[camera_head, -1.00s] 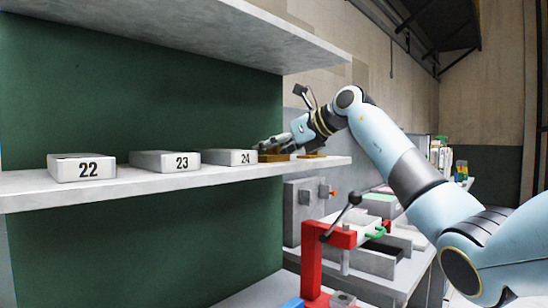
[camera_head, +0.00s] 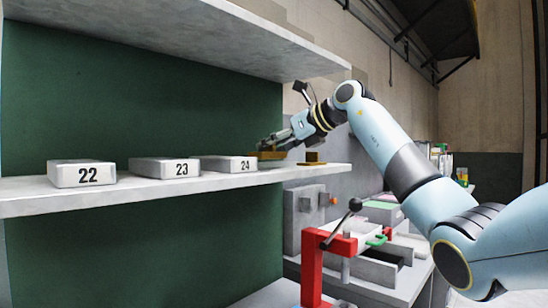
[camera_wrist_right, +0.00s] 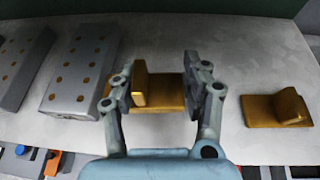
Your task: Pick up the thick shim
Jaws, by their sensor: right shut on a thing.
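The thick shim (camera_wrist_right: 165,93), a brass-coloured block with an upright tab at its left end, sits between the fingers of my right gripper (camera_wrist_right: 158,88) in the right wrist view. My right gripper is shut on it, with one finger at each end. In the head view the thick shim (camera_head: 270,155) is at the shelf's right part, beside box 24, and the gripper (camera_head: 275,144) reaches it from the right. I cannot tell whether it touches the shelf. My left gripper is not in view.
The light shelf (camera_head: 215,178) carries grey boxes marked 22 (camera_head: 82,173), 23 (camera_head: 165,166) and 24 (camera_head: 229,163). An upper shelf (camera_head: 230,45) overhangs it. A red press (camera_head: 312,265) stands below right. Bare shelf lies between the two shims.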

